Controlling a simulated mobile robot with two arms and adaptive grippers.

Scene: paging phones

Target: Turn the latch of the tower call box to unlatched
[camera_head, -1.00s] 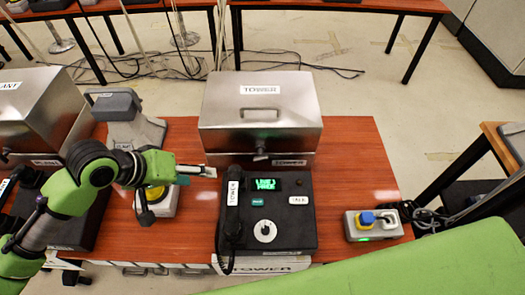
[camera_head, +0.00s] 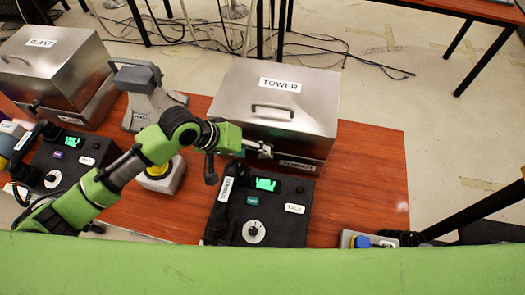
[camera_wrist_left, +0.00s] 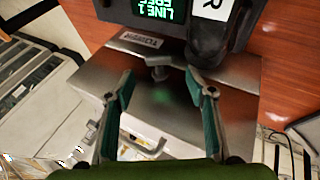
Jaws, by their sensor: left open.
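The tower call box (camera_head: 310,100) is a steel box with a sloped lid, a handle (camera_head: 273,109) and a TOWER label. In the left wrist view the latch (camera_wrist_left: 159,68) is a small grey knob on a stem, near a label plate. There the gripper (camera_wrist_left: 166,92) is open, with one finger to each side of the latch line. The latch appears a little beyond the fingertips; contact cannot be told.
The black tower phone console (camera_head: 285,235), with its handset (camera_head: 225,200), sits just in front of the box. A grey stand (camera_head: 150,100) is to the left, by the plant call box (camera_head: 60,60).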

